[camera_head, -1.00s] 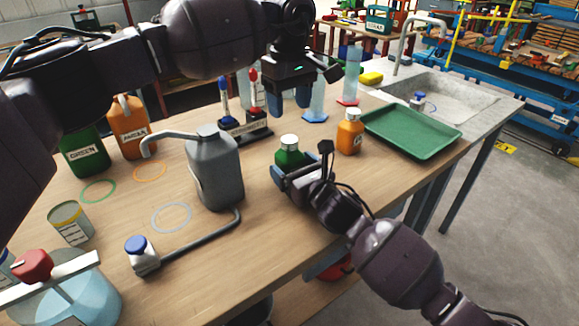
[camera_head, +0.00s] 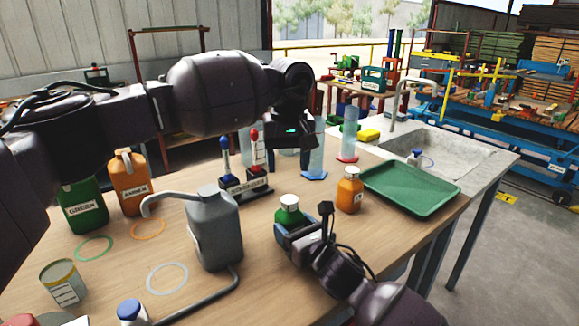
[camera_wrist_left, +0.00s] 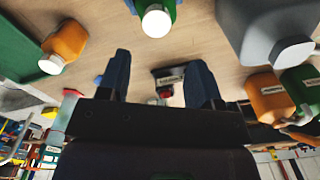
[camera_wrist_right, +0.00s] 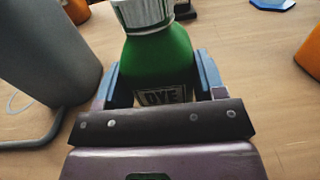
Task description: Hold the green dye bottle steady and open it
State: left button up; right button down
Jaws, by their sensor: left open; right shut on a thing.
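The green dye bottle (camera_head: 288,216) stands upright on the bench with its white cap (camera_head: 289,201) on. My right gripper (camera_head: 297,233) is shut around its body from the near side. The right wrist view shows the bottle's DYE label (camera_wrist_right: 163,97) between the blue-grey fingers, with the cap cut off at the top edge. My left gripper (camera_head: 290,150) is open and empty, above and behind the bottle in the head view. In the left wrist view the cap (camera_wrist_left: 156,22) is beyond the open fingers (camera_wrist_left: 160,82), apart from them.
A grey bottle (camera_head: 213,232) with a bent spout stands left of the dye bottle. A small orange bottle (camera_head: 350,190) and a green tray (camera_head: 410,188) are to the right. A rack with red and blue pieces (camera_head: 245,187) stands behind. Cylinders (camera_head: 348,135) stand farther back.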

aim_at(289, 198)
pick_arm(q)
jog(key=m, duration=0.4)
jog(key=shift+f, duration=0.2)
jog(key=m, duration=0.3)
jog(key=shift+s+d+f+m, duration=0.1)
jog(key=shift+d+m, duration=0.05)
jog(key=shift+m, duration=0.25)
jog(key=shift+f, duration=3.95)
